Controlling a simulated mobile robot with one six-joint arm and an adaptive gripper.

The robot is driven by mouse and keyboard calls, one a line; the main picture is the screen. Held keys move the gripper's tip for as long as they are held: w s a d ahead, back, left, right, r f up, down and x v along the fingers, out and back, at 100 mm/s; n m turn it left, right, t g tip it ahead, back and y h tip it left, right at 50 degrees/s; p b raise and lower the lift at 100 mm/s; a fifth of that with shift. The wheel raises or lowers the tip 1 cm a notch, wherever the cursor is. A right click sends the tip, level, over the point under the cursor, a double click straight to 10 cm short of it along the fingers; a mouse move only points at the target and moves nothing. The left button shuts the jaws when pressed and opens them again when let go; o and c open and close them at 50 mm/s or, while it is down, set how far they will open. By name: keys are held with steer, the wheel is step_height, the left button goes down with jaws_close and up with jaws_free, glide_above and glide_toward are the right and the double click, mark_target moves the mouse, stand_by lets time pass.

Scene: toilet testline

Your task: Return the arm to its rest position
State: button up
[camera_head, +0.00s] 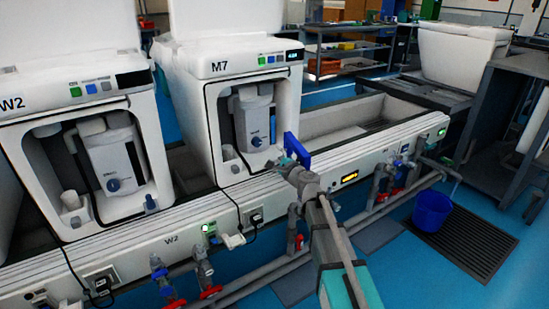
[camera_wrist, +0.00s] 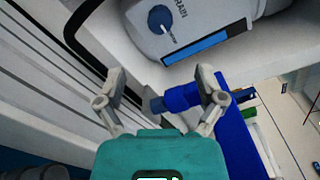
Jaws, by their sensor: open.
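My gripper (camera_head: 287,163) is at the front lower right corner of the white M7 unit (camera_head: 232,68), with my arm reaching up from the bottom of the head view. In the wrist view my gripper (camera_wrist: 162,78) has its two fingers spread apart. A blue cylindrical part (camera_wrist: 180,97) shows between the fingers, close to the right finger, which covers some of it. I cannot tell whether they touch. A flat blue piece (camera_wrist: 240,135) lies to its right; a blue piece (camera_head: 297,150) also shows beside my gripper in the head view.
The W2 unit (camera_head: 75,80) stands left of M7. Pipes with red valve handles (camera_head: 211,292) run along the bench front. A blue bucket (camera_head: 432,210) stands on a dark floor grate (camera_head: 470,245) at right.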

steer(key=shift+s, duration=0.1)
steer(key=s+d+f+n+g+h+p, duration=0.1)
steer(key=s+d+f+n+g+p, duration=0.15)
steer(key=s+f+n+g, duration=0.4)
steer(key=s+d+f+n+g+h+p, duration=0.1)
steer(key=s+d+f+n+g+h, duration=0.2)
steer(key=s+n, duration=0.55)
steer(key=s+d+f+n+g+h+p, duration=0.1)
steer(key=s+d+f+g+h, duration=0.15)
steer(key=s+d, duration=0.5)
steer(key=s+d+f+n+g+h+p, duration=0.1)
steer(key=s+d+g+h, duration=0.25)
steer(key=s+d, duration=0.4)
step_height(320, 180, up, 37)
steer(key=s+a+p, duration=0.1)
steer(key=p, duration=3.6)
steer(key=shift+a, duration=0.2)
